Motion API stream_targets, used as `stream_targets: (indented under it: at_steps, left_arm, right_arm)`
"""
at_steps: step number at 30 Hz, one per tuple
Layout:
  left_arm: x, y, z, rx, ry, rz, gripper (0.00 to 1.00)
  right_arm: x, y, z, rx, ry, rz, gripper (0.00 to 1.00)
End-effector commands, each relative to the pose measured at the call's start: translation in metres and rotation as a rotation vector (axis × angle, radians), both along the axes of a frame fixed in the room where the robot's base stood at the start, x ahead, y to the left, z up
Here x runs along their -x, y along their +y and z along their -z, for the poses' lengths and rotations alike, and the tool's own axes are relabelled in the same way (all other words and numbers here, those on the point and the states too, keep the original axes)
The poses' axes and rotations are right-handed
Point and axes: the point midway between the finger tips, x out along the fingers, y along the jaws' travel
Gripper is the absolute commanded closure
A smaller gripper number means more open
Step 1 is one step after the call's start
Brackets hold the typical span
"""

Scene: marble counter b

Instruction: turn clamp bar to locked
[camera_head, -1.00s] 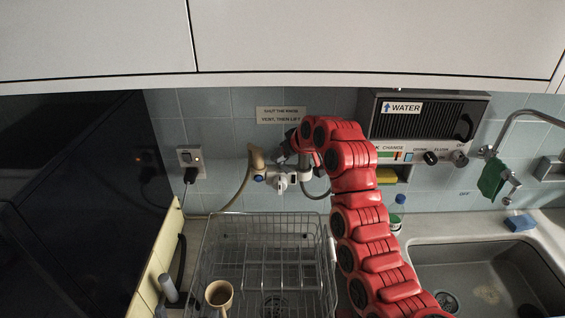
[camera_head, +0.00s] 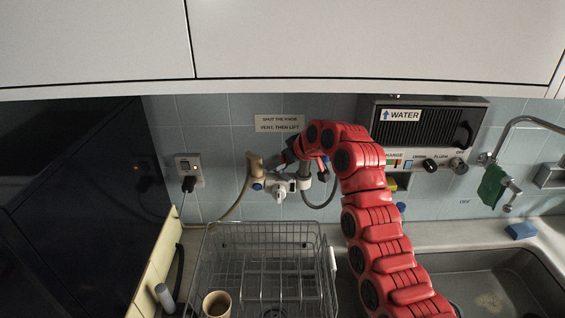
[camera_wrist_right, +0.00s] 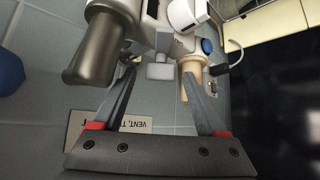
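A white pipe fitting (camera_head: 281,186) is mounted on the tiled wall, with a blue round cap (camera_head: 257,187) at its left. A beige handle (camera_head: 255,165) on a hose stands beside it. My right gripper (camera_wrist_right: 160,74) is open at the fitting, its two fingers well apart. In the wrist view, a small pale grey block (camera_wrist_right: 160,71) shows between the fingertips, the beige handle is by the right finger, and a dark grey cylinder (camera_wrist_right: 95,50) is left of the left finger. I cannot tell which part is the clamp bar. My left gripper is not in view.
A wire dish rack (camera_head: 250,262) with a cup (camera_head: 217,304) stands below the fitting. A water unit (camera_head: 428,130) with knobs hangs at the right, above a sink (camera_head: 480,262). A sign (camera_head: 279,123) is on the wall above. White cupboards (camera_head: 380,40) overhang.

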Motion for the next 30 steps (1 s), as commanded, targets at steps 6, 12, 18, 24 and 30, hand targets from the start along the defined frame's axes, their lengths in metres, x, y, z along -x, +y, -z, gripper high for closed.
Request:
stream_targets:
  at_steps: [6,12,18,24,30]
  left_arm:
    - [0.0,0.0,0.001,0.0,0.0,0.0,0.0]
    - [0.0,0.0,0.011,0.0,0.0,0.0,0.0]
    - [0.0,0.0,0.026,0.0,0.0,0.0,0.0]
    - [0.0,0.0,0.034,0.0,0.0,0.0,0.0]
    - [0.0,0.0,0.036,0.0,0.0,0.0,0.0]
  right_arm:
    - [0.0,-0.001,-0.001,-0.001,-0.001,0.0,0.25]
    - [0.01,-0.009,-0.014,-0.002,-0.007,0.001,0.25]
    - [0.035,-0.03,-0.045,0.0,-0.009,0.004,0.25]
    - [0.057,-0.046,-0.071,0.001,-0.002,0.003,0.25]
    - [0.066,-0.052,-0.084,0.0,-0.001,0.001,0.25]
